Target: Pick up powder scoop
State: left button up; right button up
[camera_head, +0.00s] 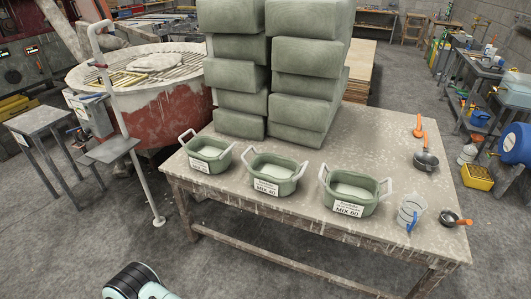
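Two scoop-like tools with orange handles lie on the right part of the worktable (400,135). The larger one (426,160) has a dark round bowl, and its handle points to the back. The smaller one (449,217) lies near the front right corner, with its handle pointing right. I cannot tell which is the powder scoop. Neither of my grippers is in view; a dark and pale part of my own arm shows at the bottom left.
Three green handled tubs, left (208,155), middle (272,173) and right (352,187), hold pale powder along the front. A clear jug (411,212) with a blue handle stands beside the smaller tool. Green sacks (306,75) are stacked behind. A red mixer (160,110) stands left.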

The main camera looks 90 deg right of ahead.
aim_at(448, 218)
jog(key=z, duration=4.6)
